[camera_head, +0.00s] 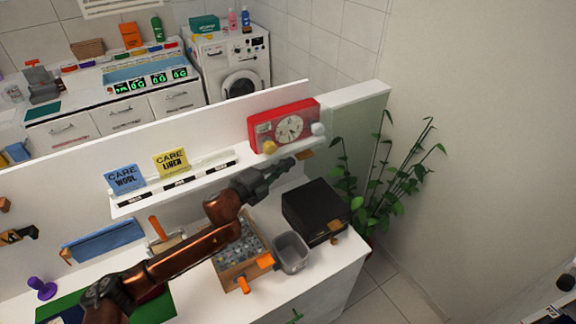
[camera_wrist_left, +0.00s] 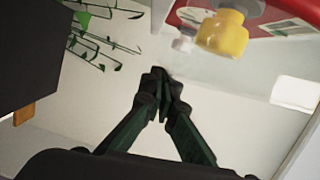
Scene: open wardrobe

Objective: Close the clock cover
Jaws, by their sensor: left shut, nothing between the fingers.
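The red clock (camera_head: 284,124) with a round white dial stands on the white shelf at the back of the counter. A yellow knob (camera_head: 270,147) and a whitish knob (camera_head: 318,129) show at its front. In the left wrist view the red clock body (camera_wrist_left: 285,10), the yellow knob (camera_wrist_left: 222,34) and a pale knob (camera_wrist_left: 183,43) are at the upper right. I cannot make out the cover's edge or its angle. My left gripper (camera_head: 291,163) is shut and empty, just below and in front of the clock; its fingertips (camera_wrist_left: 158,76) meet in the wrist view. My right gripper is not in view.
Blue (camera_head: 125,178) and yellow (camera_head: 171,162) care cards stand on the shelf to the left. A green plant (camera_head: 385,180) is to the right.

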